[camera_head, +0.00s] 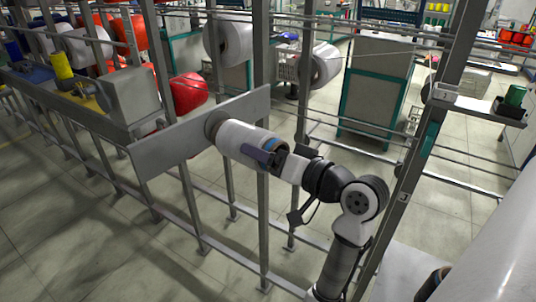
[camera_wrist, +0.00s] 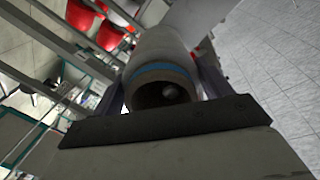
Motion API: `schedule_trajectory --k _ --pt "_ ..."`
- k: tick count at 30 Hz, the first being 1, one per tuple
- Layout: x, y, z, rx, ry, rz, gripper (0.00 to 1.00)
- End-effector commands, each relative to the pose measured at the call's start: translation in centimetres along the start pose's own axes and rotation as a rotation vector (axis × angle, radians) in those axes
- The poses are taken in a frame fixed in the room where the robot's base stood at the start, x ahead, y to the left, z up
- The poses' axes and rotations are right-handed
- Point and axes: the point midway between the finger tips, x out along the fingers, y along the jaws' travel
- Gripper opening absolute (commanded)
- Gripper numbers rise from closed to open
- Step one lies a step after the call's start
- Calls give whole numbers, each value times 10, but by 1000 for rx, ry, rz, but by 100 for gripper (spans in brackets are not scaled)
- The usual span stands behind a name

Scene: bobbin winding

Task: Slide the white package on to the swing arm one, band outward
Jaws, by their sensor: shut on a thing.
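The white package (camera_head: 240,139) is a white cylinder on a brown tube, lying roughly level in the head view. My gripper (camera_head: 264,152) is shut on its near end. A blue band (camera_head: 269,145) rings that end, on the side away from a flat grey plate (camera_head: 165,150). The package's far end is at the plate, by a brown round end (camera_head: 214,122); I cannot tell whether they touch. In the wrist view the package (camera_wrist: 161,45) sits between my fingers, its open tube end facing the camera. A pale rounded thing (camera_wrist: 172,92) shows inside the tube. Any arm holder behind the package is hidden.
Grey upright posts (camera_head: 262,230) and rails stand around the plate. Other white packages (camera_head: 228,42) hang behind, with red ones (camera_head: 188,92) at the left. A grey cabinet (camera_head: 378,80) stands beyond. A small shelf with a green spool (camera_head: 515,95) is at the right.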

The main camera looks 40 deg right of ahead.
Motion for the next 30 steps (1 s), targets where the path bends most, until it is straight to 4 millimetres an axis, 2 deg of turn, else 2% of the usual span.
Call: schedule_trajectory --k 5,6,10,20,23,30 --pt "0 0 0 -1 1 -1 34" --pt "0 0 0 -1 1 -1 81" --pt "0 0 0 0 1 0 98" --pt "-5 1 0 0 1 1 100" --pt "-17 2 0 -1 3 2 100" --pt "-71 2 1 -2 5 3 100"
